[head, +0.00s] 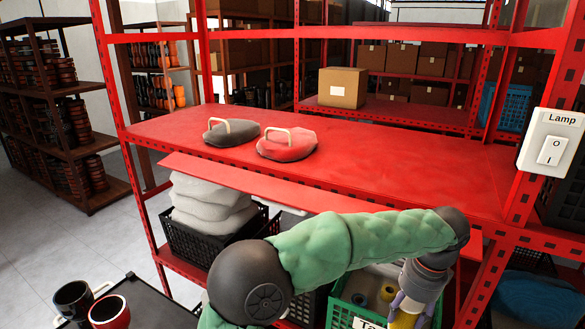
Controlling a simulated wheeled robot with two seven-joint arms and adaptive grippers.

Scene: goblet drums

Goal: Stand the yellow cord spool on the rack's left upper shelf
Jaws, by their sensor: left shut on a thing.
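My left gripper (411,310) reaches down at the bottom right, over a green crate (338,312) below the rack's upper shelf. It is shut on the yellow cord spool (402,320), which shows between its fingers; the spool's lower part is cut off by the picture edge. The red rack's upper shelf (220,160) is in the middle of the view, above and behind my arm. My right gripper is not in view.
A grey pad (230,132) and a red pad (287,146), both with handles, lie on the upper shelf; much of it is bare. A cardboard box (342,87) stands behind. Other spools (388,292) sit in the crate. Mugs (110,312) stand lower left.

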